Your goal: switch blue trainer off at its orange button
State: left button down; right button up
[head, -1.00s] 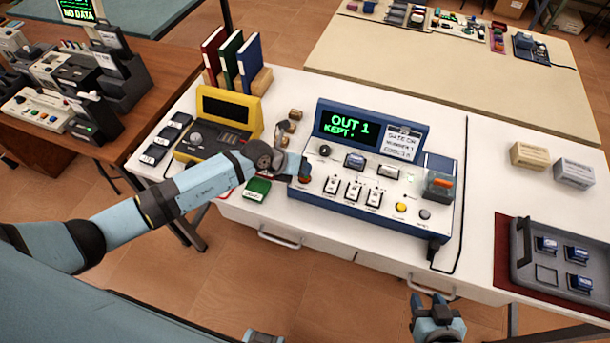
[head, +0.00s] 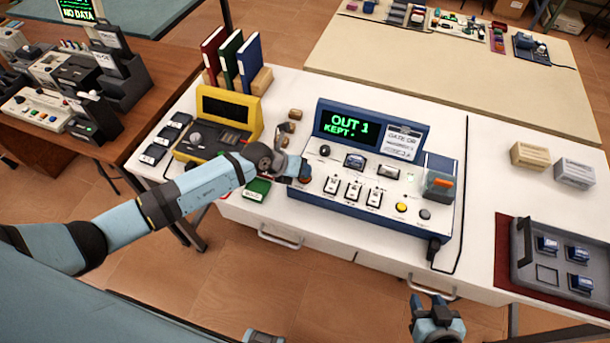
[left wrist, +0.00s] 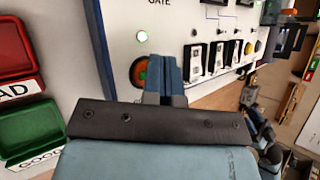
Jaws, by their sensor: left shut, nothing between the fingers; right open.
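The blue trainer (head: 378,215) stands on the white table, its green screen text reading "OUT 1 KEPT". My left gripper (head: 304,170) is shut and empty at that end of the panel. In the left wrist view its fingertips (left wrist: 166,68) overlap the button's right edge; I cannot tell whether they touch it. In the head view the gripper mostly hides the button. My right gripper (head: 428,303) is open and empty in front of the table.
A yellow device (head: 228,105) and green pad (head: 257,188) are left of the trainer. Books (head: 230,60) stand behind. A grey tray (head: 518,262) and two boxes (head: 530,155) are at the right, with a black cable (head: 465,180) between.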

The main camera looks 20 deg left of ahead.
dwell(0.3)
pick_arm(q)
jog(key=shift+r+p, duration=0.4)
jog(key=shift+p, duration=0.2)
jog(key=shift+r+p, duration=0.5)
notch_tip(320, 180, up, 3)
jog(key=p, duration=0.3)
jog(key=shift+r, duration=0.2)
jog(key=shift+r+p, duration=0.35)
jog(key=shift+r, duration=0.45)
